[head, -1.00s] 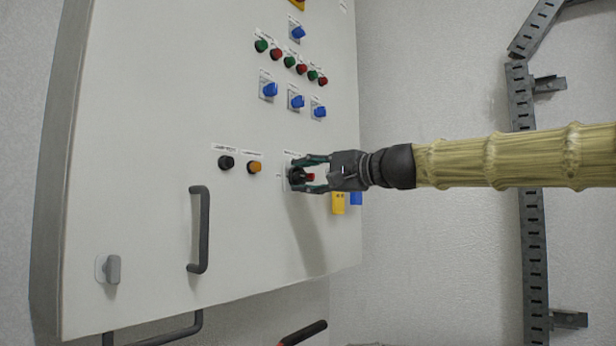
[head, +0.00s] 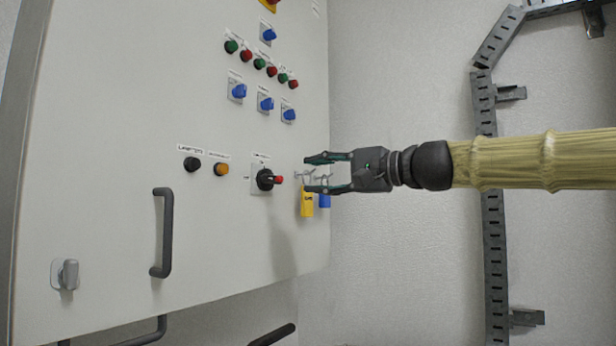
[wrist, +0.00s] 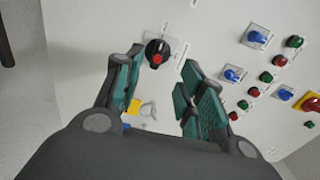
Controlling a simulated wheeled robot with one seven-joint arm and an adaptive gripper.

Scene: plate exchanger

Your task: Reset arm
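My gripper (head: 328,172) is open and empty in the head view, to the right of the control cabinet (head: 110,90). A black rotary switch with a red tip (head: 266,179) sits on the cabinet front, left of the fingertips and apart from them. In the wrist view the same switch (wrist: 157,53) shows beyond the spread fingers of my gripper (wrist: 155,95), and nothing is between the fingers.
A yellow padlock (head: 307,201) and a blue one (head: 324,200) hang by the cabinet's right edge, close to the fingers. A grey handle (head: 163,232) juts from the door. A metal cable rail (head: 495,250) runs up the wall at right.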

